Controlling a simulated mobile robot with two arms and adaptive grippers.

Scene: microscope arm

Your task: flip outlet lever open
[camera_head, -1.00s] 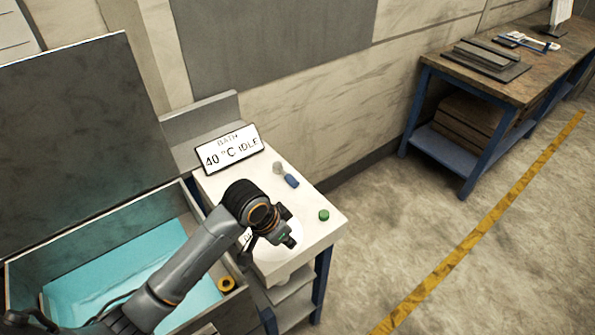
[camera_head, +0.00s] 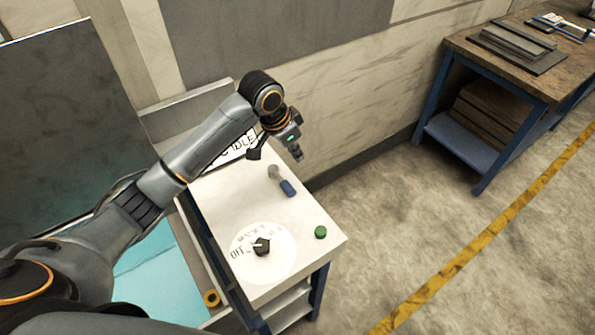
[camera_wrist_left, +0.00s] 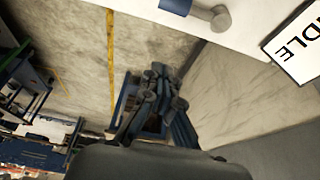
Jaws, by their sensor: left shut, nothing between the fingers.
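The outlet lever, with a blue grip (camera_head: 288,188) and a grey pivot (camera_head: 274,172), sits on the white top of the bath cabinet (camera_head: 225,200). In the left wrist view its blue grip (camera_wrist_left: 176,5) and grey pivot (camera_wrist_left: 219,18) show at the top edge. My left gripper (camera_head: 298,154) is shut and empty. In the head view it appears just beyond the lever, apart from it. It also shows in the left wrist view (camera_wrist_left: 158,75). My right gripper is not in view.
A black dial knob (camera_head: 262,246) on a white disc and a green button (camera_head: 321,232) are on the same top. My arm partly covers the display sign (camera_head: 238,148). The open bath (camera_head: 160,280) is at left. A workbench (camera_head: 520,72) stands at right.

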